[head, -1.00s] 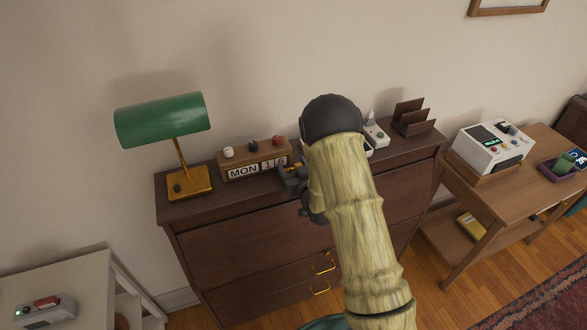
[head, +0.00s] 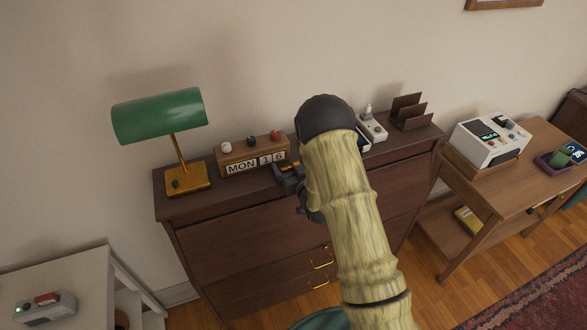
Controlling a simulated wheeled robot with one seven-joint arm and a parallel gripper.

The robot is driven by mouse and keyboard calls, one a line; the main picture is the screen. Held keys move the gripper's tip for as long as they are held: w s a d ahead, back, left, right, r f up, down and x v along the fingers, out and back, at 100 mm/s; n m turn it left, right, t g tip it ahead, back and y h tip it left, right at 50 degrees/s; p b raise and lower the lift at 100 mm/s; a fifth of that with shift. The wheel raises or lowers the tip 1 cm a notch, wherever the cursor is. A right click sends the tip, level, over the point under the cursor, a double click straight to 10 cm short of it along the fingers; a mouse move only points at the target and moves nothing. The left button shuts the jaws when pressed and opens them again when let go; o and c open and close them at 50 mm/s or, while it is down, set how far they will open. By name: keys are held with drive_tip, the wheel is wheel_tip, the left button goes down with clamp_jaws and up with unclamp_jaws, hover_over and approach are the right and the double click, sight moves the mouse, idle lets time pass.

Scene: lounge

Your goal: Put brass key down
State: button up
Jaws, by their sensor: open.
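My gripper (head: 288,176) is over the front part of the dresser top (head: 215,190), just in front of the wooden calendar block. Its jaws are open, though my arm covers part of them. I cannot make out the brass key in the head view. It may be hidden behind my gripper or arm, and I cannot tell whether it lies on the dresser.
A green desk lamp (head: 160,116) stands at the dresser's left end. The calendar block (head: 251,160) reads MON 16. A letter rack (head: 409,111) and a white device (head: 373,127) stand to the right. A side table (head: 520,185) holds a machine (head: 490,140).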

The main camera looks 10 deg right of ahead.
drive_tip(key=shift+r, duration=0.2)
drive_tip(key=shift+s+f, duration=0.1)
drive_tip(key=shift+s, duration=0.15)
drive_tip(key=b+v, duration=0.4)
drive_tip(key=v, duration=0.7)
drive_tip(key=shift+s, duration=0.25)
drive_tip(key=shift+d, duration=0.15)
drive_tip(key=s+d+r+m+g+h, duration=0.1)
drive_tip(key=s+d+r+g+h, duration=0.1)
drive_tip(key=s+g, duration=0.4)
drive_tip(key=s+d+r+m+g+h, duration=0.2)
drive_tip(key=s+g, duration=0.4)
drive_tip(key=s, duration=0.6)
drive_tip(key=shift+s+d+r+g+h, duration=0.15)
drive_tip(key=shift+d+r+g+h, duration=0.25)
drive_tip(key=shift+d, duration=0.4)
